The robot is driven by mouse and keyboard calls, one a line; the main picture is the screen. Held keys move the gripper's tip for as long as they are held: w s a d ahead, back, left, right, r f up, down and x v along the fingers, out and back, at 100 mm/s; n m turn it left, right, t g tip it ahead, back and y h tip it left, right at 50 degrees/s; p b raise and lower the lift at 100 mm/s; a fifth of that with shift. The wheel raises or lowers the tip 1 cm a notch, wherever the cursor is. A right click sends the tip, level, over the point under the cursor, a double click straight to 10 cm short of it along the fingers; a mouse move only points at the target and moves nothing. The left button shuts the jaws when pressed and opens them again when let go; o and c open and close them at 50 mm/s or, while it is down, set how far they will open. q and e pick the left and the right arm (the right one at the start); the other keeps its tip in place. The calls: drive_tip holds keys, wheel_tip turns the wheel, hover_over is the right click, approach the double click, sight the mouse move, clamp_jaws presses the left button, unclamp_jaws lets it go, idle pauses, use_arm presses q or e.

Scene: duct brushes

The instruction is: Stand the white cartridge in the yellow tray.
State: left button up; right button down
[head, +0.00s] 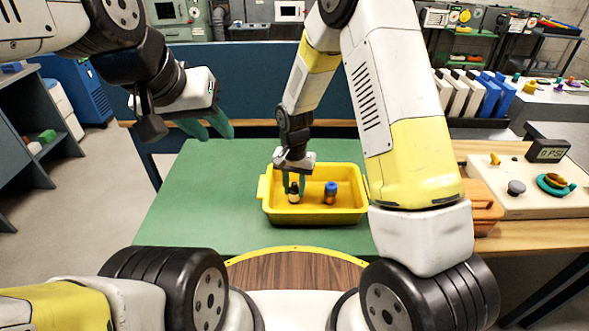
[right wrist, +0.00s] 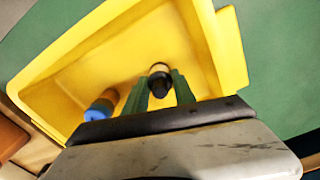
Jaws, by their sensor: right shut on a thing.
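The yellow tray (head: 318,215) lies on the green mat and fills much of the right wrist view (right wrist: 233,50). My right gripper (head: 294,186) reaches down into its left part, shut on a small cartridge (head: 294,197) with a dark end. In the right wrist view the cartridge (right wrist: 160,68) shows a pale rim and black part between the green fingers (right wrist: 160,80); most of its body is hidden. It looks roughly upright; I cannot tell whether it touches the tray floor. My left gripper (head: 206,128) is open and empty, above the mat's back left.
An orange box (head: 484,207) and a panel with a dial and gauge (head: 525,190) are on the table's right. The green mat (head: 200,200) is clear left of the tray.

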drive_tip(key=c, duration=1)
unclamp_jaws()
drive_tip(key=shift+f, duration=0.1)
drive_tip(key=shift+c, duration=0.2)
wheel_tip(320, 180, up, 12)
drive_tip(key=shift+f, duration=0.1)
wheel_tip(320, 180, up, 9)
drive_tip(key=t+y, duration=0.1)
hover_over(294, 183)
drive_tip(key=s+d, duration=0.3)
drive_tip(key=d, duration=0.2)
drive_tip(key=s+d+r+n+t, duration=0.1)
drive_tip(key=s+d+r+t, duration=0.1)
drive_tip(key=s+d+r, duration=0.2)
drive_tip(key=s+d+r+n+t+y, duration=0.1)
drive_tip(key=s+d+r+n+t, duration=0.1)
drive_tip(key=s+d+r, duration=0.3)
drive_tip(key=s+r+t, duration=0.1)
drive_tip(key=s+r, duration=0.2)
drive_tip(key=s, duration=0.4)
drive_tip(key=shift+s+d+n, duration=0.3)
drive_tip(key=shift+s, duration=0.1)
